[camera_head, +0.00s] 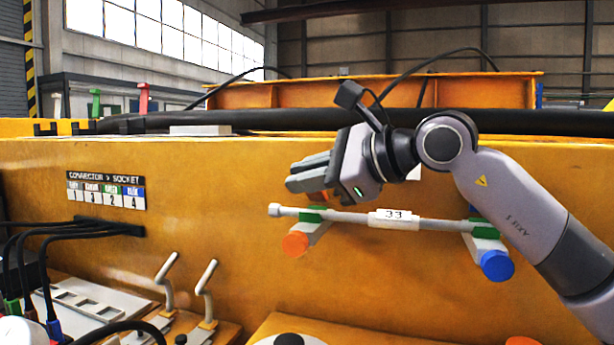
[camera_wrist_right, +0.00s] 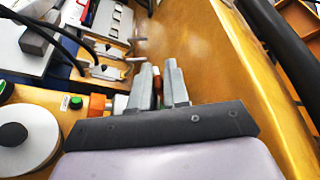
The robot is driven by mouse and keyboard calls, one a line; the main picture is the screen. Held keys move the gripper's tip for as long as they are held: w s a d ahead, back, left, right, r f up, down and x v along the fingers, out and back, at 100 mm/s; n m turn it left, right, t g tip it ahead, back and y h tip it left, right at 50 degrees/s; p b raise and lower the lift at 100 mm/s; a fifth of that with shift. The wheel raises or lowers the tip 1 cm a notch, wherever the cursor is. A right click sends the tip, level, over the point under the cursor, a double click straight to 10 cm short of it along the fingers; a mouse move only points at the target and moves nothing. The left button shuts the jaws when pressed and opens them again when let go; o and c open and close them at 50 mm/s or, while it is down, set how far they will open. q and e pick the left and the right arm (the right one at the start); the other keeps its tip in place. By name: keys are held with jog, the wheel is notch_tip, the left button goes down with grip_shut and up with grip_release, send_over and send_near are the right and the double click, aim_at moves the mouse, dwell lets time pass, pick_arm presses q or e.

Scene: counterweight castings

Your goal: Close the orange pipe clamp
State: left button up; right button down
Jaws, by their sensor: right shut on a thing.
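The orange pipe clamp is a pale block with a round orange knob (camera_head: 295,243) and a green pad (camera_head: 312,214), on the yellow casting wall at the left end of a grey pipe (camera_head: 350,216) labelled 33. My right gripper (camera_head: 308,176) is just above this clamp, fingers toward the left. In the right wrist view its fingers (camera_wrist_right: 160,85) are close together with a narrow reddish-orange part between them, which looks like part of the clamp. The fingers hide most of that part. An orange face (camera_wrist_right: 97,105) shows beside the fingers. My left gripper is not in view.
A blue-knobbed clamp (camera_head: 497,265) holds the pipe's right end, near my right arm. Two levers (camera_head: 207,290) stand at the lower left. Black cables (camera_head: 60,232) run left of them. A thick black hose (camera_head: 300,120) lies along the casting's top.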

jog(key=shift+s+a+f, duration=0.1)
jog(key=shift+a+f, duration=0.05)
jog(key=shift+f, duration=0.2)
jog(key=c, duration=1.2)
grip_release()
jog(key=shift+r, duration=0.15)
jog(key=shift+s+d+r, duration=0.1)
jog(key=shift+s+d, duration=0.05)
jog(key=shift+d, duration=0.2)
jog(key=b+v, duration=0.1)
jog(key=v, duration=0.5)
jog(key=shift+s+d, duration=0.2)
